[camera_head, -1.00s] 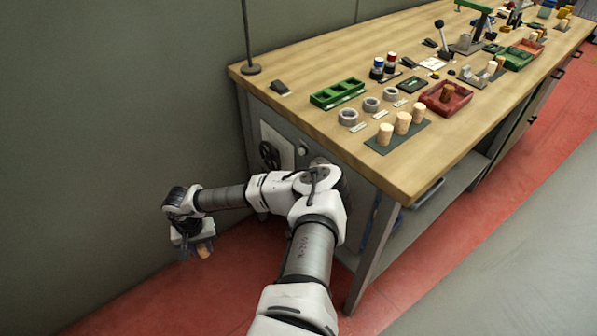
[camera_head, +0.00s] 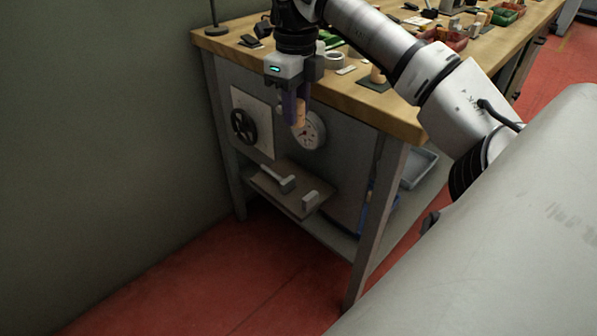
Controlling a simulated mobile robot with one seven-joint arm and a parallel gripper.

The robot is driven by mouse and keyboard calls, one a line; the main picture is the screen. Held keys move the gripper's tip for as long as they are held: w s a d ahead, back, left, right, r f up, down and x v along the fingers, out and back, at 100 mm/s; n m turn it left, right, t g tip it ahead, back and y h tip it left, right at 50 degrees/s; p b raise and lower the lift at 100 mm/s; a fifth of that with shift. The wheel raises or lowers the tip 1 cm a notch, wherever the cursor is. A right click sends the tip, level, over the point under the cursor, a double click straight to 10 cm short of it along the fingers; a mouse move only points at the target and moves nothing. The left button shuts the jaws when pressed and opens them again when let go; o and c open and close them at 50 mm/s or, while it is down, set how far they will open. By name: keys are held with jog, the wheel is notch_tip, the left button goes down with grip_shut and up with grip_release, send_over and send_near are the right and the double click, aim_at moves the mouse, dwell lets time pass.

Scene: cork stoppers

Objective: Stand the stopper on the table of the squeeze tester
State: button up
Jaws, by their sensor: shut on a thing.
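My gripper (camera_head: 295,113) points down in front of the end of the bench. Its dark fingers are shut on a cork stopper (camera_head: 300,112), which hangs upright in the air. Behind and below it, on the bench end, are a panel with a black handwheel (camera_head: 243,126) and a round white dial (camera_head: 308,130). Lower down, a small board (camera_head: 268,188) juts out, with a grey hammer-shaped piece (camera_head: 277,179) and a small grey block (camera_head: 310,200) on it. These look like the squeeze tester; I cannot tell which part is its table. The stopper is above the board, apart from it.
The wooden bench top (camera_head: 400,115) is just behind my gripper, its edge close to the held stopper. A grey ring (camera_head: 334,60) and another stopper (camera_head: 378,75) stand on it. A bench leg (camera_head: 375,225) is at right. Red floor is free in front.

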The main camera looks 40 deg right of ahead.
aim_at(298, 198)
jog(key=shift+s+f, duration=0.25)
jog(key=shift+s, duration=0.05)
jog(key=shift+m, duration=0.3)
notch_tip(298, 198, down, 19)
jog(key=b, duration=0.3)
jog(key=shift+f+b, duration=0.2)
jog(key=shift+b, duration=0.2)
jog(key=o, duration=0.9)
notch_tip(298, 198, up, 12)
jog(key=shift+r+p, duration=0.2)
jog(key=shift+p, duration=1)
